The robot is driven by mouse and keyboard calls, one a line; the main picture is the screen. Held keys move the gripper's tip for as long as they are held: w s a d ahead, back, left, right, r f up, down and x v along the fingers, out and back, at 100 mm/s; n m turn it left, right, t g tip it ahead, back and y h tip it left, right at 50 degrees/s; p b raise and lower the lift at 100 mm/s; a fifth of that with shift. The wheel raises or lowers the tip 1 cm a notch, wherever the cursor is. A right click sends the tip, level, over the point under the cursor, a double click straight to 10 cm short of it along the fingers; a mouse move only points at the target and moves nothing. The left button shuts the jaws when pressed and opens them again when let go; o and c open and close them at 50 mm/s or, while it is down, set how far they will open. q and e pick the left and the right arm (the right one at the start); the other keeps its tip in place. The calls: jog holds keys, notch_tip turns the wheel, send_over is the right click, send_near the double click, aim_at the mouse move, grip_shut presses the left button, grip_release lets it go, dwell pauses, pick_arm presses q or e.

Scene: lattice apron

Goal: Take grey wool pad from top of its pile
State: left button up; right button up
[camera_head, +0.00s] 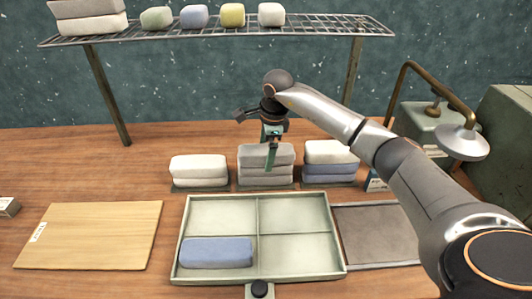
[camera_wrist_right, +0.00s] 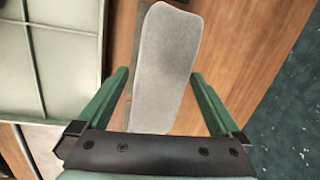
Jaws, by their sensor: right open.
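The grey wool pad (camera_head: 251,153) lies on top of the middle pile, above more grey pads (camera_head: 252,171). My right gripper (camera_head: 271,160) is over this pile, pointing down, with a green finger in front of the top pad. In the right wrist view the grey pad (camera_wrist_right: 165,70) lies lengthwise between the two spread green fingers of the right gripper (camera_wrist_right: 160,78). The gripper is open and I see gaps between pad and fingers. How deep the fingers reach is hard to tell. My left gripper is not in view.
A white pile (camera_head: 199,169) stands left, a white-over-blue pile (camera_head: 330,164) right. A divided tray (camera_head: 334,225) in front holds a blue pad (camera_head: 216,252) in its near-left compartment. A wire shelf (camera_head: 220,29) with pads and blocks spans behind. A wooden board (camera_head: 95,235) lies left.

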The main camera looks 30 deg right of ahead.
jog(key=shift+c, duration=0.4)
jog(key=c, duration=1.1)
jog(key=shift+r, duration=0.1)
